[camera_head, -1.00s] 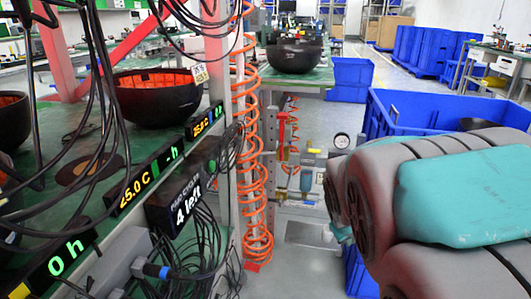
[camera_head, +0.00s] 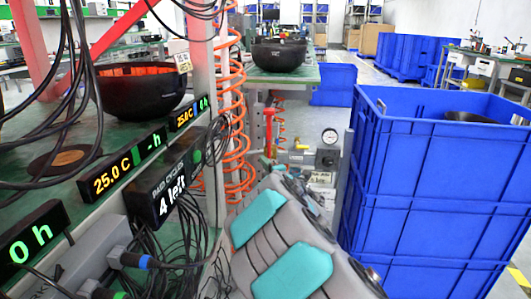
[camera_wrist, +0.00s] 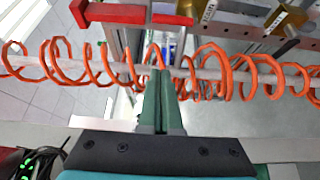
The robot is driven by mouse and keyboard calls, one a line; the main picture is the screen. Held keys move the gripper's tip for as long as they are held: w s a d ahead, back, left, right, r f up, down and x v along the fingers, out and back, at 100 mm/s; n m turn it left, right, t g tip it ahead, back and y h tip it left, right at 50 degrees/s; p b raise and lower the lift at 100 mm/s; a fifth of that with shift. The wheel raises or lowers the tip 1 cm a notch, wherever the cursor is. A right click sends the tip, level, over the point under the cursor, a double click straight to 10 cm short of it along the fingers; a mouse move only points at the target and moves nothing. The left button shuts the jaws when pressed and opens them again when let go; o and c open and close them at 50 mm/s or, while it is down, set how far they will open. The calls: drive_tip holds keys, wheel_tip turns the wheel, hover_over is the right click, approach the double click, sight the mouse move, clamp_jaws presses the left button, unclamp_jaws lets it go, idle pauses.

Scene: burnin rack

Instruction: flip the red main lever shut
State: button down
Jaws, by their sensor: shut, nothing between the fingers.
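My gripper (camera_wrist: 160,75) shows two green fingers closed together and empty. The fingertips are below the lever in that picture, apart from it, and overlap the orange coiled hose (camera_wrist: 235,72). I cannot tell whether they touch the hose. In the head view the gripper is hidden behind my arm.
The orange hose (camera_head: 235,145) hangs by the rack post, left of the lever. Black cables (camera_head: 190,235) hang from the rack at left. A tall stack of blue crates (camera_head: 420,200) stands close on the right.

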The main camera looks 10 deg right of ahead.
sight(270, 148)
idle(0.3)
drive_tip(key=shift+w+d, duration=0.3)
drive_tip(key=shift+w, duration=1.25)
drive_tip(key=shift+w+d, duration=0.35)
drive_tip(key=shift+w, duration=1.2)
drive_tip(key=shift+w+d, duration=0.3)
drive_tip(key=shift+w, duration=1.25)
